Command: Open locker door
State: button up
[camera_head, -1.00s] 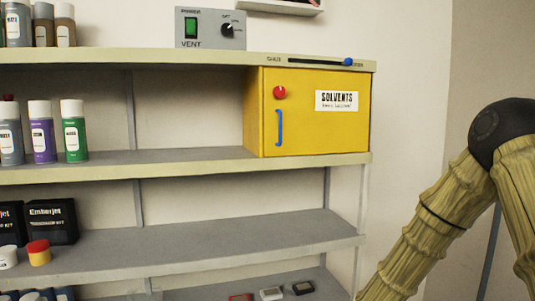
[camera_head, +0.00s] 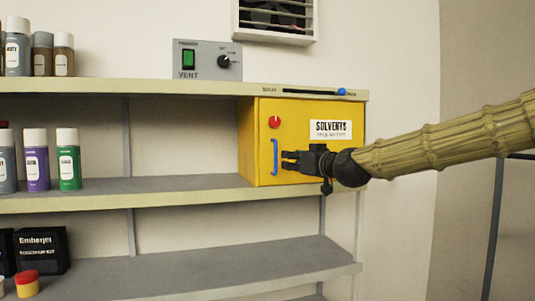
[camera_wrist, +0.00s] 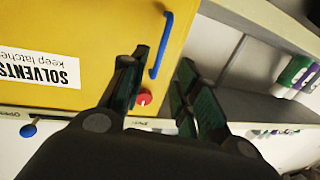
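The yellow solvents locker (camera_head: 310,163) sits on the upper shelf with its door shut. It also fills the upper left of the wrist view (camera_wrist: 95,40). On its front are a blue vertical handle (camera_head: 275,157) and a red knob (camera_head: 275,122) above it. My gripper (camera_head: 285,161) is just right of the handle in the head view. In the wrist view my gripper (camera_wrist: 163,68) is open and empty, with the blue handle (camera_wrist: 161,46) showing between and beyond its fingertips. The red knob (camera_wrist: 144,97) also shows between the fingers. Whether anything touches the handle is unclear.
A blue slider knob (camera_head: 341,92) is on the shelf edge above the locker, and a vent control box (camera_head: 207,60) stands on top. Spray cans (camera_head: 68,160) stand on the left of the locker's shelf. The shelf between them is clear.

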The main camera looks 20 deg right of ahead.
jog(key=r, duration=0.1)
jog(key=p, duration=0.5)
send_over(276, 173)
jog(key=shift+w+r, duration=0.2)
jog(key=shift+w, duration=0.15)
jog(key=shift+c, duration=0.3)
grip_shut()
jog(key=shift+d, duration=0.15)
